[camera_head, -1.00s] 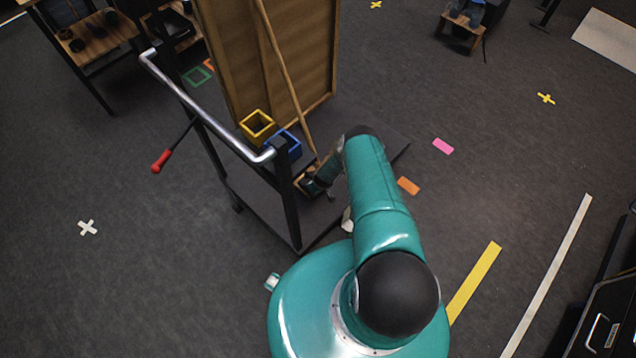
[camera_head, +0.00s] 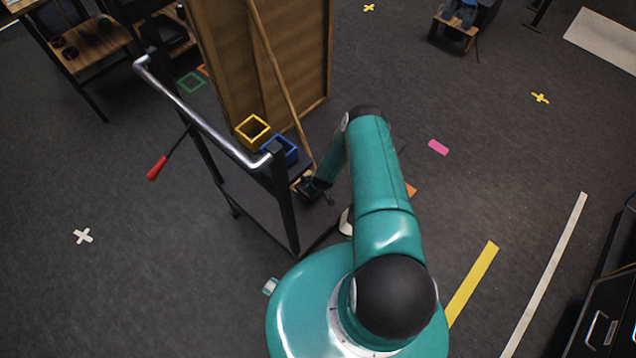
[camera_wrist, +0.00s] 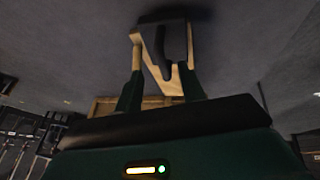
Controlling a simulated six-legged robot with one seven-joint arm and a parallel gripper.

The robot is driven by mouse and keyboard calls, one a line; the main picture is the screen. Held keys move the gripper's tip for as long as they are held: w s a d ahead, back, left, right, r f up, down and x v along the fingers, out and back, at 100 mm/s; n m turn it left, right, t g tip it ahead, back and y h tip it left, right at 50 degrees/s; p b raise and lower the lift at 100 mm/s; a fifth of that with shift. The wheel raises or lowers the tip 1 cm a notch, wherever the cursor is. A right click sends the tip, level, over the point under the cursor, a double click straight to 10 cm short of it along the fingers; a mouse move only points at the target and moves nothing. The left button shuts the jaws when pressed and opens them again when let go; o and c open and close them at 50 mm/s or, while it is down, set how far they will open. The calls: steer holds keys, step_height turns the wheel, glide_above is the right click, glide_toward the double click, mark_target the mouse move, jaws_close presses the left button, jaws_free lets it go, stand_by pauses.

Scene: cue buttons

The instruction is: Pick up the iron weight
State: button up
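My gripper (camera_head: 307,187) is low over the front right part of the black cart, beside a small tan, wood-coloured frame or box (camera_head: 296,184). In the wrist view its two dark green fingers (camera_wrist: 161,86) stand well apart. Their tips reach a tan frame (camera_wrist: 158,78) with a dark curved thing (camera_wrist: 160,45) inside it and a dark block above. I cannot tell whether either dark thing is the iron weight. No weight can be made out in the head view, where my arm and gripper cover part of that spot.
A yellow open box (camera_head: 253,129) and a blue one (camera_head: 283,150) stand on the cart left of my gripper. The cart's silver handrail (camera_head: 200,118) and black posts are close by. A tall brown panel (camera_head: 288,60) with a leaning stick (camera_head: 281,85) rises behind. Floor on the right is mostly clear.

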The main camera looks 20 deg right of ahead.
steer(key=v, duration=0.8)
steer(key=shift+d+f, duration=0.1)
